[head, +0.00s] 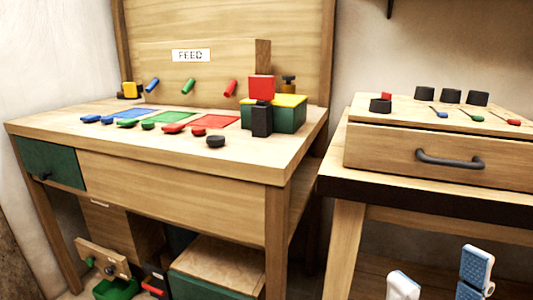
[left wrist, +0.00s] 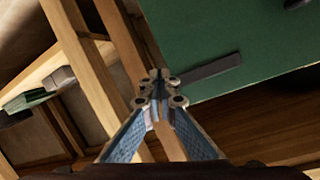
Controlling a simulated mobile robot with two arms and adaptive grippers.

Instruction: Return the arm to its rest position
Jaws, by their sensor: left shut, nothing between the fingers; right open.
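My right gripper (head: 439,268) is low at the right of the head view, in front of the wooden stand. Its two blue-and-white fingers are apart with nothing between them. My left gripper (left wrist: 161,92) shows only in the left wrist view. Its fingers meet at the tips and hold nothing. The left arm does not show in the head view.
A wooden bench (head: 180,175) bears coloured mats, knobs, pegs and a green box (head: 288,116) with a yellow top. At right stands a drawer unit (head: 390,150) with a dark handle. Below the bench are a wooden-topped box (head: 222,258) and a green bin (head: 117,289).

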